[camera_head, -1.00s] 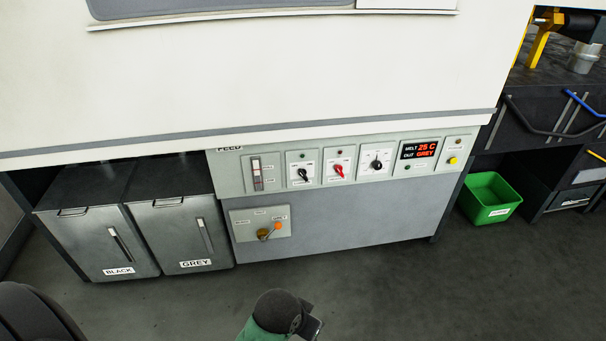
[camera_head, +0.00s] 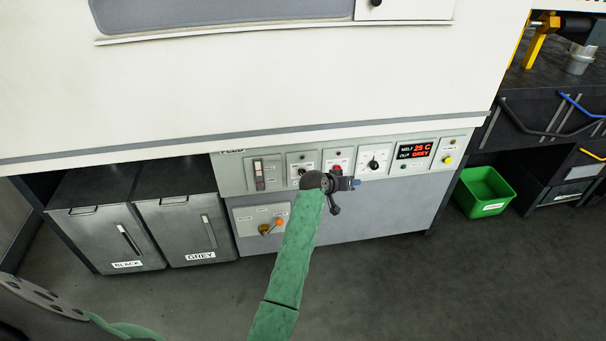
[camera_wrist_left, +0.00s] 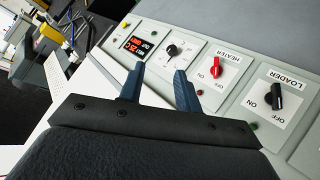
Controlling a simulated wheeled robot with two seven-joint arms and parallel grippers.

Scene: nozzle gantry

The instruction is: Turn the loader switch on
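The loader switch (camera_wrist_left: 277,97) is a black knob on a light plate lettered LOADER, OFF and ON, at the right of the left wrist view. Which word it points at is hard to tell. In the head view the left gripper (camera_head: 356,183) is in front of the feed panel, pointing right, below the red heater knob. In the wrist view the loader switch lies to the right of both fingers. My right gripper is out of view.
The red heater knob (camera_wrist_left: 216,66) neighbours the loader switch. Another black knob (camera_head: 373,164) and a red-lit display (camera_head: 416,151) are farther right. A lower plate has an orange-tipped lever (camera_head: 277,223). Grey bins (camera_head: 188,232) stand left, a green bin (camera_head: 485,190) right.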

